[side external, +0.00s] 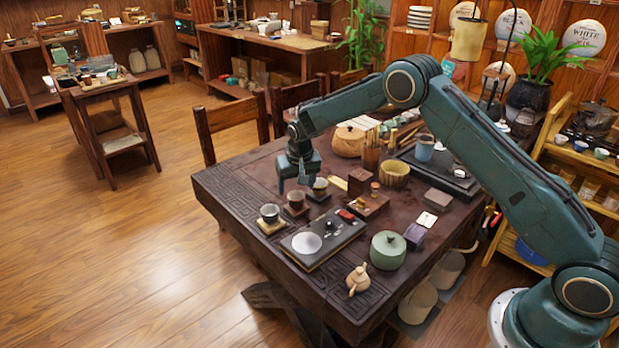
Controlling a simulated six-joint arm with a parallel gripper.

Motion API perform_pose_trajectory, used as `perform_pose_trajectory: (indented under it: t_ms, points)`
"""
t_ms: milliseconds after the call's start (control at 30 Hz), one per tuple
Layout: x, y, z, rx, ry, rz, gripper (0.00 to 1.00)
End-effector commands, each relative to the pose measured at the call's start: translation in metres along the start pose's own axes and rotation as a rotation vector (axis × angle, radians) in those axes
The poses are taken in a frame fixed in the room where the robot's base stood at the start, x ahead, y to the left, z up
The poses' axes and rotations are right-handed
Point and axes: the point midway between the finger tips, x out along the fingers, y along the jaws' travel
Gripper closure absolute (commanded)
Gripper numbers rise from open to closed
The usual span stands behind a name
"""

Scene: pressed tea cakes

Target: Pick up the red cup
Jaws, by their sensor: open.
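A small dark red cup (296,199) stands upright on a coaster near the left part of the carved table (225,185). It is the middle one of a row of three cups. My gripper (296,184) is open and points down just above the red cup, with its fingers spread apart. Whether the fingertips reach beside the cup's rim cannot be told from this angle. The gripper appears empty.
A grey cup (270,212) on a pale coaster stands close at the left front. A light-rimmed cup (320,186) stands close at the right back.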

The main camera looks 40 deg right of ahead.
Motion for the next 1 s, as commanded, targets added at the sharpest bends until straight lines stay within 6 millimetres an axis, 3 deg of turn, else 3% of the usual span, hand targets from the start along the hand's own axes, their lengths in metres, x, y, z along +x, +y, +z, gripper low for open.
perform_pose_trajectory:
  t_ms: [367,800,1000]
  points:
    - [0.008,0.000,0.000,0.000,0.000,0.000,0.30]
    - [0.051,0.002,0.001,0.000,0.000,0.000,0.30]
    - [0.055,0.002,0.001,0.000,0.001,0.000,0.30]
